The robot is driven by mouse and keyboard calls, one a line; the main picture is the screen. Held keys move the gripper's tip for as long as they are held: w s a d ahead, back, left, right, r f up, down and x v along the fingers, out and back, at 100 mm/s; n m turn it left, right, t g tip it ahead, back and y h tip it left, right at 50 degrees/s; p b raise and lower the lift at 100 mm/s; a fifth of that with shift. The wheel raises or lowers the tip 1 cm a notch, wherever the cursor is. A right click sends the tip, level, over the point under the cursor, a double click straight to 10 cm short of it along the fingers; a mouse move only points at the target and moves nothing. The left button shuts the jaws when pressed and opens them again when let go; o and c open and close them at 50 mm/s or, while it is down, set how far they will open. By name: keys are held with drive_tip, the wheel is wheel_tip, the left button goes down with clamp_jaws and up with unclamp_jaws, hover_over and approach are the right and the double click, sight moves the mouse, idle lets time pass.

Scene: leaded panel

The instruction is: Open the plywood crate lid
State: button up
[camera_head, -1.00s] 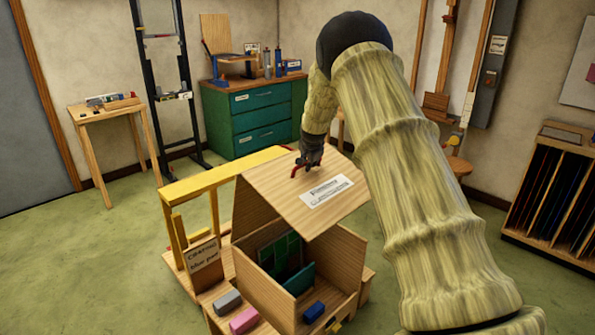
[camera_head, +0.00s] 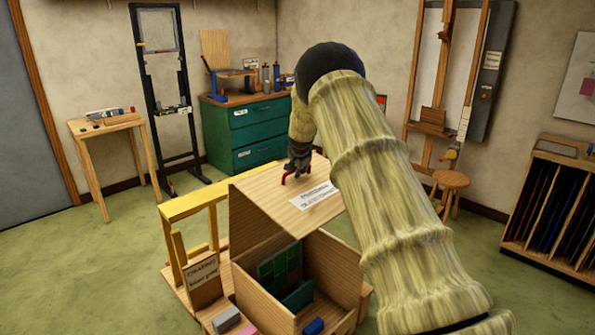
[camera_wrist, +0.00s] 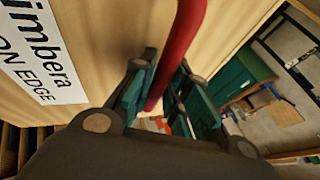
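The plywood crate (camera_head: 272,313) stands at the lower middle of the head view. Its lid (camera_head: 262,203) is raised and tilted, with a white label (camera_head: 313,195) and a red handle (camera_head: 285,179) on its outer face. My gripper (camera_head: 299,165) is at this handle. In the wrist view, the red handle (camera_wrist: 183,45) passes between the two fingers of my gripper (camera_wrist: 160,95), which look closed around it. Through the crate's opening I see a green panel (camera_head: 281,268) and a teal pad (camera_head: 298,296) inside.
A yellow wooden frame (camera_head: 205,205) and a sign board (camera_head: 202,278) stand left of the crate. A stool (camera_head: 451,180) and a rack (camera_head: 549,205) are at right. Green floor is free at left.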

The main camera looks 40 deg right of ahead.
drive_tip(key=shift+o, duration=1.2)
drive_tip(key=shift+f, duration=0.1)
drive_tip(key=v, duration=1.2)
drive_tip(key=shift+d, duration=0.1)
